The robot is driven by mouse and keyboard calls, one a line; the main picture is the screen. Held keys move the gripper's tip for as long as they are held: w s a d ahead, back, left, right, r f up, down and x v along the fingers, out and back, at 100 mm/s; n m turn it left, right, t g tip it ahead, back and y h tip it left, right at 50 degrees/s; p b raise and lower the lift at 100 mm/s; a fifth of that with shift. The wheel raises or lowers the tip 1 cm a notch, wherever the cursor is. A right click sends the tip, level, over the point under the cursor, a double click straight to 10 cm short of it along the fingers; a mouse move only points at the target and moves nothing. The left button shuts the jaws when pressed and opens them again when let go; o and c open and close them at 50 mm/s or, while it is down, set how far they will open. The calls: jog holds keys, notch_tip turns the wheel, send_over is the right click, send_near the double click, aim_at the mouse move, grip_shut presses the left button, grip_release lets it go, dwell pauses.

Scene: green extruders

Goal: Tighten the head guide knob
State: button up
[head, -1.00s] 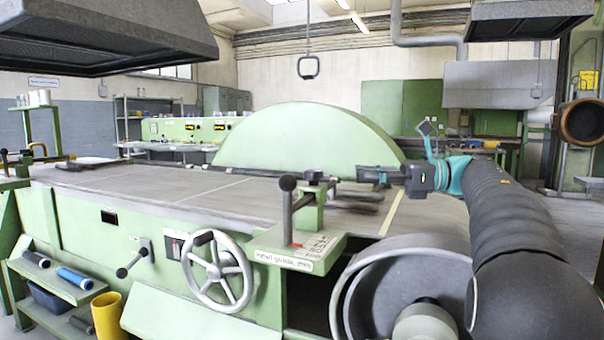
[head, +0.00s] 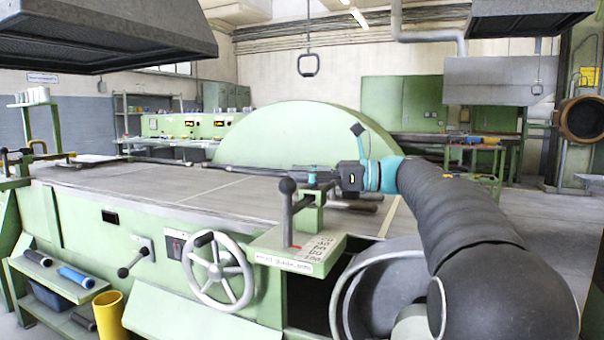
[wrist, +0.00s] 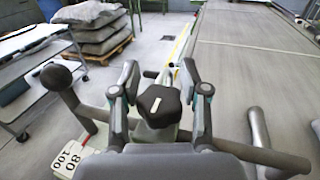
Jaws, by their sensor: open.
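The head guide knob (wrist: 158,106) is a black, many-sided knob with a pale mark on top. In the wrist view it lies between the spread fingers of my gripper (wrist: 160,78), with space visible on both sides. In the head view my gripper (head: 312,176) is over the green guide block (head: 309,218) at the machine's front edge, and it largely hides the knob. My gripper is open and holds nothing.
A black ball-ended lever (head: 287,187) stands left of the block; its ball also shows in the wrist view (wrist: 55,77). A numbered scale plate (head: 310,246) lies below. A spoked handwheel (head: 217,270) is on the front panel. The machine table (head: 150,185) is mostly clear.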

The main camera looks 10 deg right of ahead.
jog(key=shift+a, duration=0.1)
grip_shut()
